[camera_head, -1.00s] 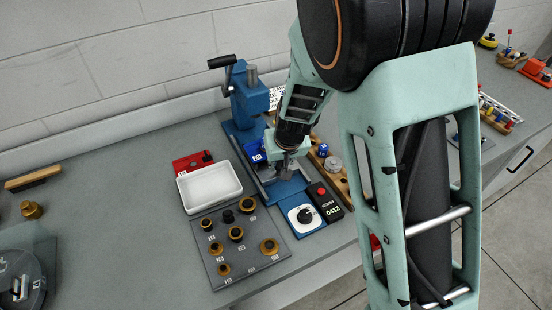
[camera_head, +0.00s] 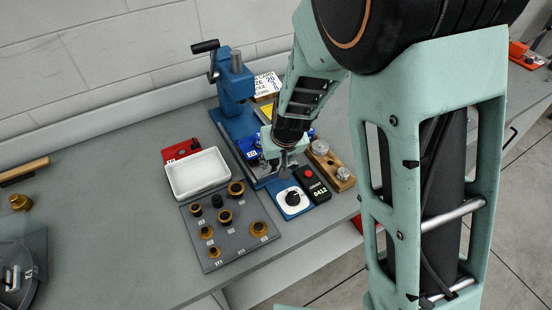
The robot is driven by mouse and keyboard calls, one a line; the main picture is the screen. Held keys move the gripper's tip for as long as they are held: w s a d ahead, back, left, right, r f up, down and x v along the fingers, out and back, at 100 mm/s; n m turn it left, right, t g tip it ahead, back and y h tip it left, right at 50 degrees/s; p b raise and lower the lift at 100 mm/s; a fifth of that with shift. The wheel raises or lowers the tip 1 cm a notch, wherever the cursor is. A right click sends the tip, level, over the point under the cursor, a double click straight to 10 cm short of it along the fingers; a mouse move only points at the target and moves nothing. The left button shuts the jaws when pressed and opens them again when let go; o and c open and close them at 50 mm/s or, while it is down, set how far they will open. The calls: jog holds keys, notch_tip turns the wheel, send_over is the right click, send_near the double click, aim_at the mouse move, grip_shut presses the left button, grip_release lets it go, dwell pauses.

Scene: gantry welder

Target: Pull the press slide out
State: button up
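The blue press (camera_head: 237,100) stands upright on the bench with a black-handled lever at its top left. The press slide is low at the front of the press and mostly hidden behind my gripper, so I cannot make out its position. My gripper (camera_head: 284,167) points down just over the front part of the press base. Its fingers are small and partly dark here. I cannot tell whether they are open or touching the slide.
A white tray (camera_head: 198,191) and a red block (camera_head: 181,150) sit left of the press. A grey board (camera_head: 213,259) with several brass bushings is in front. A blue dial box (camera_head: 292,202), a black counter box (camera_head: 312,186) and a wooden block (camera_head: 333,168) stand to the right.

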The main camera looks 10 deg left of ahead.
jog(key=shift+r, duration=0.4)
jog(key=v, duration=1.1)
jog(key=shift+s, duration=0.2)
jog(key=shift+d, duration=0.1)
